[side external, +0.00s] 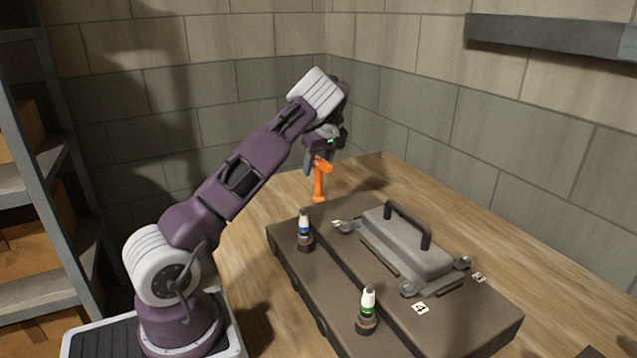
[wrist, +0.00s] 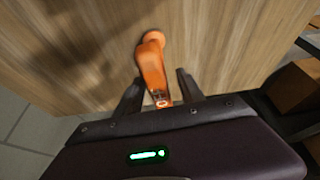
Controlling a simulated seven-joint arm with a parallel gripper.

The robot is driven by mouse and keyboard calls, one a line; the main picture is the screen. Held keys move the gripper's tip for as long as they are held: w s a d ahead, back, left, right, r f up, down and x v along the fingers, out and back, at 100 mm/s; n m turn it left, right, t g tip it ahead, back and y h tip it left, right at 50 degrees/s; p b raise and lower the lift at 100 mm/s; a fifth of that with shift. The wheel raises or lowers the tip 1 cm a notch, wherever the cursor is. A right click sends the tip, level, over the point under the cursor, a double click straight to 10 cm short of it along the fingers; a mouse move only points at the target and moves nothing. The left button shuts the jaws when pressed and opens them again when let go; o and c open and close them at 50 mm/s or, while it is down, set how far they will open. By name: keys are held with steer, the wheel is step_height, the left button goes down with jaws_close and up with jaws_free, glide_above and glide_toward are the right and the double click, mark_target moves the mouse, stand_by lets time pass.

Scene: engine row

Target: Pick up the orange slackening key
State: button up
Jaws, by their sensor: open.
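The orange slackening key (side external: 319,186) is upright in the side external view, at the far end of the brown case, its crosspiece at the top. Whether its foot rests on the case or the wood is unclear. My gripper (side external: 316,162) is above it, fingers pointing down around the level of its top. In the wrist view the key (wrist: 151,64) runs from between the open fingers of my gripper (wrist: 160,82) away toward the wood surface. The fingers show on either side of its near end; whether either touches it is unclear.
The stepped brown case (side external: 285,259) lies on the wooden table (side external: 378,170). On it are a grey block with a black handle (side external: 410,222), a blue-banded bottle (side external: 304,230), a green-banded bottle (side external: 367,308) and wrench-like parts (side external: 408,289). A shelf rack (side external: 48,170) stands left.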

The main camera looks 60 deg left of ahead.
steer(key=shift+a+f, duration=0.25)
steer(key=shift+f, duration=0.4)
steer(key=shift+c, duration=0.4)
jaws_close()
steer(key=shift+r, duration=0.1)
